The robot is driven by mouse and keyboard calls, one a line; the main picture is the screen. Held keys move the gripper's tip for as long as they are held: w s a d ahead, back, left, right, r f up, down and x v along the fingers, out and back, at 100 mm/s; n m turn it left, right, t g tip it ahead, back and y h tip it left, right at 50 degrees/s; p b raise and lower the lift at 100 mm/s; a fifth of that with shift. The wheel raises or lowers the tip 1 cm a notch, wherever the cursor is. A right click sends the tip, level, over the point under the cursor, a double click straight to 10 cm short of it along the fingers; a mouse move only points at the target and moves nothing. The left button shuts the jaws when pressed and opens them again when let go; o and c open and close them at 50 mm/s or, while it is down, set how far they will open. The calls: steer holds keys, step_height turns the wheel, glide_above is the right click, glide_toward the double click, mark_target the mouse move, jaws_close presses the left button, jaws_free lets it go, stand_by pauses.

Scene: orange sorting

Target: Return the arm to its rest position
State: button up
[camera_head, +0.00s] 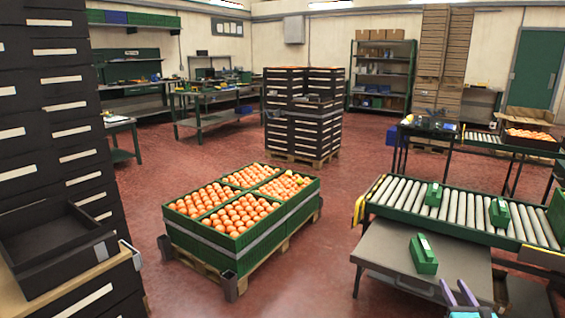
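My gripper (456,287) shows at the bottom right edge, with two purple fingers and a teal part below them. The fingers are apart with nothing visible between them, so it looks open and empty. It is in front of the grey table (385,250), just below a green carton (423,262) on that table in the picture. Most of my arm is out of the frame.
A roller conveyor (465,212) with two green cartons (433,195) (499,214) runs behind the table. Green crates of oranges (262,243) stand on a pallet at the centre. Black crates (65,130) are stacked at left. Red floor between is clear.

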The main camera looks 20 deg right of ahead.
steer(key=w+a+f+n+t+y+p, duration=0.1)
steer(key=w+a+f+y+p, duration=0.15)
steer(key=w+a, duration=0.85)
steer(key=w+a+f+n+y+p, duration=0.1)
steer(key=w+a+y+p, duration=0.25)
steer(key=w+a, duration=0.85)
steer(key=w+a+f+m+g+p, duration=0.1)
steer(key=a+f+m+g+p, duration=0.3)
steer(key=a, duration=0.6)
steer(key=w+a+f+m+t+p, duration=0.1)
steer(key=a+f+m, duration=0.1)
steer(key=a+f, duration=0.5)
steer(key=s+a+f+m+g+p, duration=0.3)
steer(key=s+a+f+m+g, duration=0.85)
steer(key=s+a, duration=0.45)
steer(key=s+a+m+g+y, duration=0.1)
steer(key=s+a+m+g, duration=0.1)
steer(key=s+m+g, duration=0.2)
steer(key=s+a+f+m+g+y, duration=0.1)
steer(key=s+m+g, duration=0.2)
steer(key=s+m, duration=0.8)
steer(key=s, duration=0.7)
steer(key=shift+a+f+g+p, duration=0.2)
steer(key=shift+a+g+p, duration=0.1)
steer(key=shift+a+g, duration=0.05)
